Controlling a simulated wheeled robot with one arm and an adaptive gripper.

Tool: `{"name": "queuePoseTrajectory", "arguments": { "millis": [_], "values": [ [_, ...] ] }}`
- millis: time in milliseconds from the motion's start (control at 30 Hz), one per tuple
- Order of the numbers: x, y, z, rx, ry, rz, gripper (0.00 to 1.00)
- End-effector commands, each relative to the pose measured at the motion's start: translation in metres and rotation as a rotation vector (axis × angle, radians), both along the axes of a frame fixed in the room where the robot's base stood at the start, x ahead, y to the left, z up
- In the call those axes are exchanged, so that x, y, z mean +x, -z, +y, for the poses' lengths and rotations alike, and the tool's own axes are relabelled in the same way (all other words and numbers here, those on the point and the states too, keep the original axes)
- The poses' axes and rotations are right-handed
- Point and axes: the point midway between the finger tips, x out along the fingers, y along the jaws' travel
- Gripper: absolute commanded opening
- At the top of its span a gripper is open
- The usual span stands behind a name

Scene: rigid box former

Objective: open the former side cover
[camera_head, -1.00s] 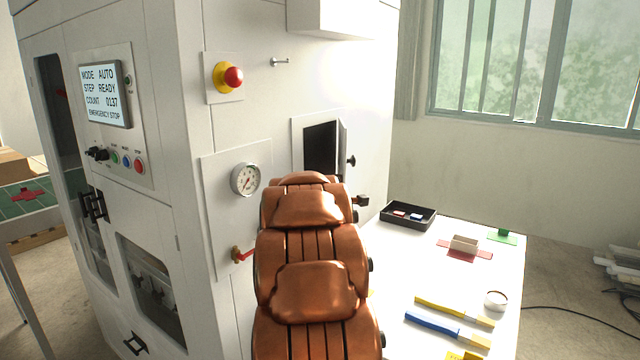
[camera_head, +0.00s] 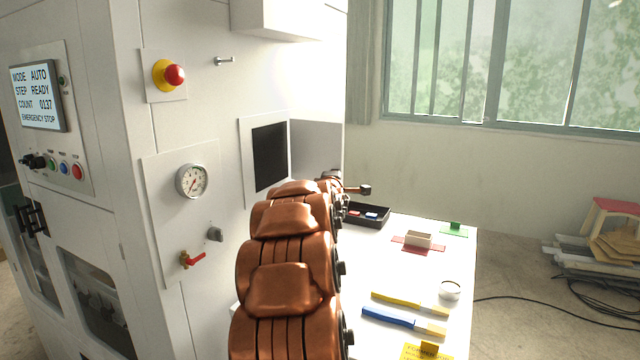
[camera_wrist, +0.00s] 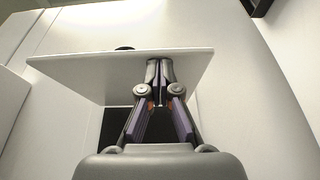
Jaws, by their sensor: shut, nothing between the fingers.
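The side cover (camera_head: 316,146) is a light grey panel on the machine's right-hand wall. It stands swung wide out from a dark rectangular opening (camera_head: 269,157). In the wrist view the cover (camera_wrist: 85,72) spans the upper middle, with a bit of its dark knob showing over the top edge. The opening also shows below it (camera_wrist: 113,124). My gripper (camera_wrist: 160,66) is shut and empty, its fingertips overlapping the cover's face near its right end; I cannot tell if they touch. In the head view my arm mostly hides the gripper.
A pressure gauge (camera_head: 192,181), a red-handled valve (camera_head: 193,260) and an emergency stop button (camera_head: 174,75) are on the machine wall left of my arm. A white table (camera_head: 400,275) on the right holds a black tray (camera_head: 366,222), a small box and tools.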

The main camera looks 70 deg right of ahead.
Motion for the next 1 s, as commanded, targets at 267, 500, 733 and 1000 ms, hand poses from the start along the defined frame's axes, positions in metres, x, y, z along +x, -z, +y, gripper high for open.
{"name": "queuePoseTrajectory", "arguments": {
  "millis": [267,500,733,1000],
  "values": [
    [-0.011,0.0,-0.032,-0.004,0.0,-0.001,0.0],
    [-0.014,-0.001,-0.048,-0.004,-0.001,-0.001,0.0],
    [-0.016,-0.002,-0.053,-0.004,-0.001,-0.001,0.0],
    [-0.016,-0.002,-0.054,-0.002,-0.001,0.0,0.0]
  ]
}}
